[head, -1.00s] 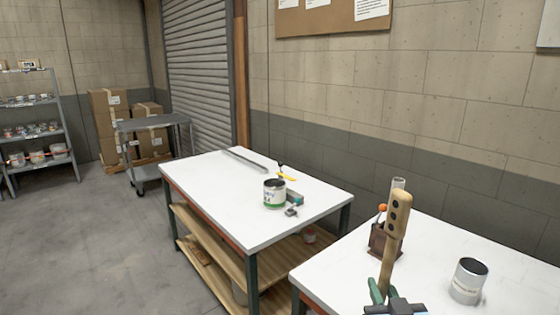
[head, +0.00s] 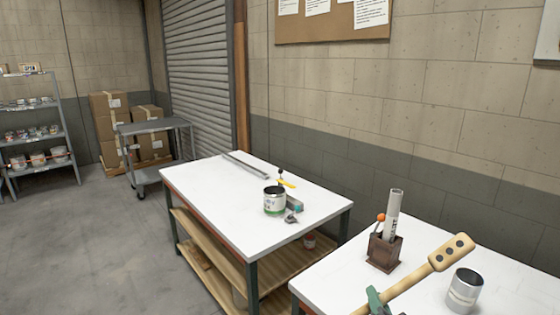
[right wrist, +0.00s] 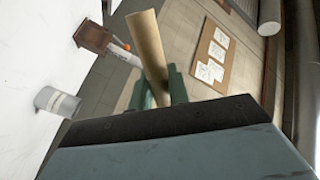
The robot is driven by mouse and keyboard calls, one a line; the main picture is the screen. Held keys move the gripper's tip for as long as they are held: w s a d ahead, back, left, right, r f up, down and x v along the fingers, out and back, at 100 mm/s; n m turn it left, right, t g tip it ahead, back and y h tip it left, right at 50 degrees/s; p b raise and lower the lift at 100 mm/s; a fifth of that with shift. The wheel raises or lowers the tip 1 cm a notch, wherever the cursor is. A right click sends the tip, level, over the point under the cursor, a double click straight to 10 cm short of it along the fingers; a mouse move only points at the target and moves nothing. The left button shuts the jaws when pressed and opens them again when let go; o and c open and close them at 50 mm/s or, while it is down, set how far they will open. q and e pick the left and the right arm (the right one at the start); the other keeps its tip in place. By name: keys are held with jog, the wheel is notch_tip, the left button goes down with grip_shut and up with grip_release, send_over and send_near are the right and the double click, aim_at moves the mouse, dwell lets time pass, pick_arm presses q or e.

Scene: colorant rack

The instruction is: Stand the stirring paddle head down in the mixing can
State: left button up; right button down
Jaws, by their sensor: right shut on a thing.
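The wooden stirring paddle (head: 450,253) has a wide head with dark holes. It is tilted, its head up and to the right, in the head view. My right gripper (head: 378,299) is shut on its handle, which also shows in the right wrist view (right wrist: 149,48) between the green fingers. An open silver can (head: 464,291) stands upright on the near table, just right of and below the paddle head. It also shows in the right wrist view (right wrist: 58,102). A labelled can (head: 274,201) stands on the farther table. I cannot tell which is the mixing can. My left gripper is out of view.
A brown holder (head: 384,252) with a pale tube (head: 394,214) and an orange-tipped stick stands on the near table, left of the paddle head. Small tools and a grey bar (head: 245,165) lie on the farther table (head: 215,195). A gap separates the tables.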

jog(key=m+p, duration=0.1)
jog(key=m, duration=0.2)
jog(key=shift+r+m+p, duration=0.15)
jog(key=shift+m+p, duration=0.2)
jog(key=shift+m, duration=0.05)
jog(key=m, duration=0.3)
jog(key=shift+m+p, duration=0.4)
jog(key=shift+m, duration=0.7)
jog(key=m, duration=0.3)
jog(key=shift+p, duration=0.4)
jog(key=m, duration=0.6)
jog(key=shift+p, duration=0.35)
